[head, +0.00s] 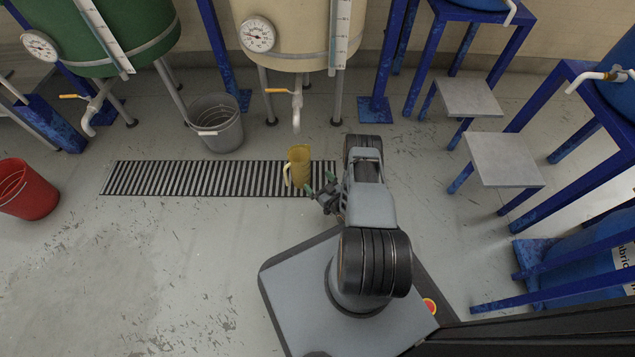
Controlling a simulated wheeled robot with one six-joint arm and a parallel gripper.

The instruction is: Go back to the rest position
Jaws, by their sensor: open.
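My gripper (322,194) is at the end of my arm, near the middle of the head view. Its greenish fingertips point up and left and are open. A yellow jug (299,167) with a handle on its left side appears just beyond the fingertips, upright over the right part of the floor grate. From this angle I cannot tell whether the fingers touch the jug. My arm is folded over my base, and nothing shows between the fingers.
A cream tank (300,22) with a gauge and tap stands behind the jug, a green tank (120,35) to its left. A grey bucket (216,125) and a red bucket (24,190) stand left. Blue-framed steps (503,160) are on the right. Floor at lower left is clear.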

